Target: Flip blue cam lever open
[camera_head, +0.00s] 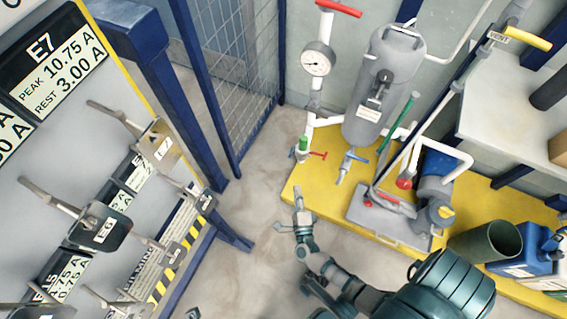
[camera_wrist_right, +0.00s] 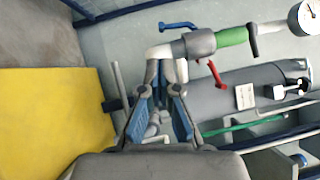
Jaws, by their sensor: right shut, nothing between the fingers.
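The blue cam lever (camera_wrist_right: 177,26) sits on one side of a grey coupling (camera_wrist_right: 201,42) in the right wrist view, running roughly alongside the pipe. A red lever (camera_wrist_right: 216,75) angles out from the opposite side. In the head view the coupling (camera_head: 302,156) is small, below a green section (camera_head: 303,143), and the blue lever is barely visible at its left. A dark tip (camera_head: 193,313) at the bottom edge may be my left gripper.
A pressure gauge (camera_head: 317,60) and grey tank (camera_head: 384,85) stand above the yellow platform (camera_head: 325,180). Another blue handle (camera_head: 357,157) is to the right of the coupling. A hanging-tag rack (camera_head: 60,150) fills the left. Bare floor (camera_head: 262,190) lies between.

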